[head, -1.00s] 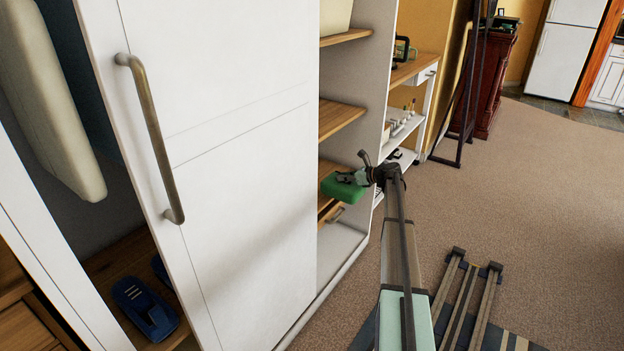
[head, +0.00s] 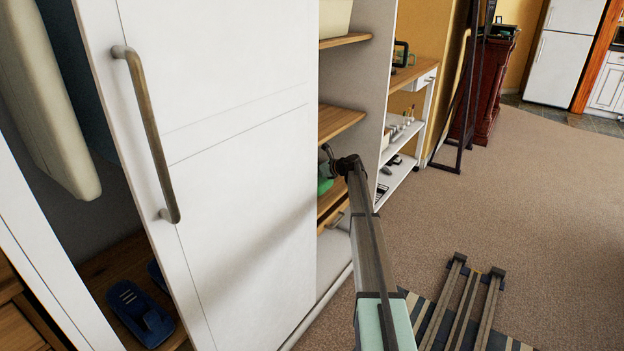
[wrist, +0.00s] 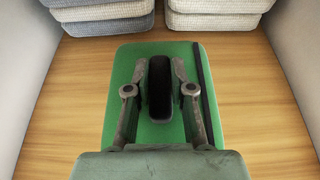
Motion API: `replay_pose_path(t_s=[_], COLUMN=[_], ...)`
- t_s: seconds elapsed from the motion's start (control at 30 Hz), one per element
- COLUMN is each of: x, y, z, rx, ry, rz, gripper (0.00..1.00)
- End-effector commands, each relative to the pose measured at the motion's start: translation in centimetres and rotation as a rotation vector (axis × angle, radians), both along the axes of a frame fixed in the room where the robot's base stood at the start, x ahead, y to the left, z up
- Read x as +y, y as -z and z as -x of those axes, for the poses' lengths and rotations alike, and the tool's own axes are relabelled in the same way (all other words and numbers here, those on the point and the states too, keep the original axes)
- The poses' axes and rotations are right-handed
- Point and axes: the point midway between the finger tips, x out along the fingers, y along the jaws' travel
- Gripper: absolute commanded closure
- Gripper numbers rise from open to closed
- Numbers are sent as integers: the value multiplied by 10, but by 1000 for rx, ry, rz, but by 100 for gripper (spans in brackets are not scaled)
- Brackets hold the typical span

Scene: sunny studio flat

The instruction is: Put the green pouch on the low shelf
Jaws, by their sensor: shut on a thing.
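The green pouch (wrist: 150,130) has a black strap or handle (wrist: 159,88) on top. In the wrist view my gripper (wrist: 160,76) is shut on that handle. The pouch is over a wooden shelf (wrist: 60,110) between two white side walls; I cannot tell whether it touches the board. In the head view only a sliver of the pouch (head: 324,186) shows past the white sliding door, at one of the lower wooden shelves (head: 331,197). The door hides most of the pouch and part of my gripper.
Folded grey and white textiles (wrist: 215,12) lie at the back of the shelf. The white door (head: 230,150) with its long handle (head: 150,140) stands close on the left. Another shelf (head: 340,121) is above. Open carpet (head: 500,200) lies to the right.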

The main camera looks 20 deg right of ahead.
Motion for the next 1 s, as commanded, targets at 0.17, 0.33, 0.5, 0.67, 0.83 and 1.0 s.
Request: replay_pose_path(t_s=[0.17, 0.33, 0.5, 0.67, 0.83, 1.0], x=[-1, -1, -1, -1, -1, -1], y=[32, 34, 34, 37, 37, 36], z=[2, 2, 2, 2, 2, 2], rx=[3, 1, 1, 2, 2, 2], ry=[1, 0, 0, 0, 0, 0], rz=[0, 1, 0, 0, 0, 1], gripper=[100, 100, 100, 53, 53, 53])
